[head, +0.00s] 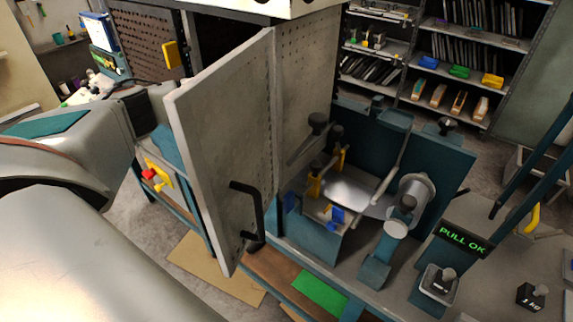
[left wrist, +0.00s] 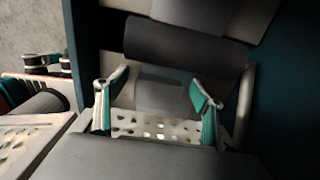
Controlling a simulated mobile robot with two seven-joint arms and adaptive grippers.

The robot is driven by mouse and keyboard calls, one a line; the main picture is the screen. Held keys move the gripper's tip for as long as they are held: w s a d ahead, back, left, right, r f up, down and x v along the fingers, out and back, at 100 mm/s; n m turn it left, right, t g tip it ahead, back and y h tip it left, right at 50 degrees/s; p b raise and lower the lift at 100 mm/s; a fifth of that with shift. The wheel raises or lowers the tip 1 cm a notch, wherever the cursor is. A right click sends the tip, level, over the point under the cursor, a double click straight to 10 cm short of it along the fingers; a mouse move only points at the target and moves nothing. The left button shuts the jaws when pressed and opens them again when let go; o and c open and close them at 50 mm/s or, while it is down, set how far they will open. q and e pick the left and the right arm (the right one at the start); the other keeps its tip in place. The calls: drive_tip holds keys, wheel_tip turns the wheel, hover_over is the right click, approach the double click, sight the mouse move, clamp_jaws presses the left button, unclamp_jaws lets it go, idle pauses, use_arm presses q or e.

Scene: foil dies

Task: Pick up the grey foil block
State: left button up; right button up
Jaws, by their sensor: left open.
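In the left wrist view my left gripper (left wrist: 155,92) is open, its two teal-padded fingers spread apart. A plain grey block-like shape (left wrist: 165,92) shows between the fingers, below a dark grey rounded bar (left wrist: 185,48). I cannot tell for sure that this shape is the grey foil block, or whether a finger touches it. In the head view my left arm comes in from the left, and its gripper is hidden behind the grey cabinet door. I cannot make out the foil block with certainty in the head view. My right gripper is not in view.
The grey cabinet door (head: 225,140) stands open, with a black handle (head: 252,210). Right of it is a teal machine with levers and a metal roller (head: 413,190). A "PULL OK" display (head: 464,238) and a black weight (head: 531,296) are at the right. Shelves (head: 420,85) stand behind.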

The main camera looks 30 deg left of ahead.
use_arm(q)
drive_tip(key=shift+f, duration=0.1)
drive_tip(key=c, duration=0.9)
